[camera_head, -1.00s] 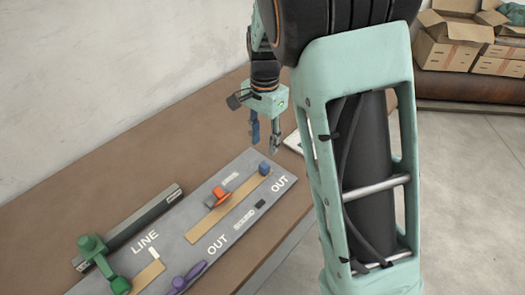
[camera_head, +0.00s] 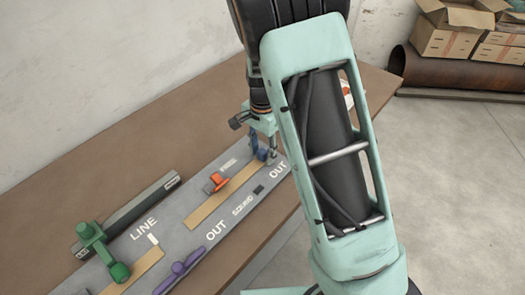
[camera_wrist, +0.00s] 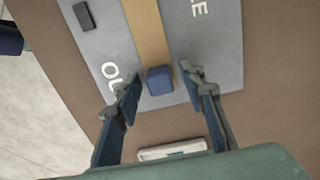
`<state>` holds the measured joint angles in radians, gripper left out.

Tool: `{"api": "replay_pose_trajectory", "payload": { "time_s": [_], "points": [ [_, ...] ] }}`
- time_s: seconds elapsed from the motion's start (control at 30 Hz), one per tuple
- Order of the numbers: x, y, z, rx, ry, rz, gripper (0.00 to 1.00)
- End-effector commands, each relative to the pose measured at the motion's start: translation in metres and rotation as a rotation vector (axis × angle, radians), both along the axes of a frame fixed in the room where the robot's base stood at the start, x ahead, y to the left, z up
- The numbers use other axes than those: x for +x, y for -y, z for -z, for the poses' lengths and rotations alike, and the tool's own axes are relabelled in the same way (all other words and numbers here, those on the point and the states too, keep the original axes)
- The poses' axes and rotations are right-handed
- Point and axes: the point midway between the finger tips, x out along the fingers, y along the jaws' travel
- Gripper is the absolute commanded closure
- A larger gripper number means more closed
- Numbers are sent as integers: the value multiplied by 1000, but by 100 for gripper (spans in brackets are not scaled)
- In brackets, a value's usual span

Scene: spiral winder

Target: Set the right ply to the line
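The right ply is a tan strip (camera_head: 215,204) on the grey board (camera_head: 185,222), with a blue block (camera_wrist: 159,80) at its far end. The strip also shows in the wrist view (camera_wrist: 151,35). My gripper (camera_head: 264,157) is low over that end. In the wrist view my gripper (camera_wrist: 160,78) is open, one finger on each side of the blue block, with gaps between. In the head view the gripper largely hides the block. The word LINE (camera_head: 145,229) is printed on the board's left part.
A second tan strip (camera_head: 140,268) lies near a green lever (camera_head: 92,236). A purple handle (camera_head: 179,269) is at the front. A dark grey bar (camera_head: 140,213) runs along the back. A pale tray (camera_wrist: 172,150) lies beyond the board. The brown table is bare behind the bar.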

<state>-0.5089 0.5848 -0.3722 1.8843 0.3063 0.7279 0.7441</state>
Motion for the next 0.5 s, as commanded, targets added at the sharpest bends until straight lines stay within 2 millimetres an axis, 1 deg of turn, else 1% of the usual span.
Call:
{"api": "replay_pose_trajectory", "payload": {
  "time_s": [0.03,0.07,0.37,0.4,0.5],
  "points": [
    [0,0,0,0,0,0,62],
    [0,0,0,0,0,0,66],
    [0,0,0,0,0,0,99],
    [0,0,0,0,0,0,100],
    [0,0,0,0,0,0,100]
  ]
}}
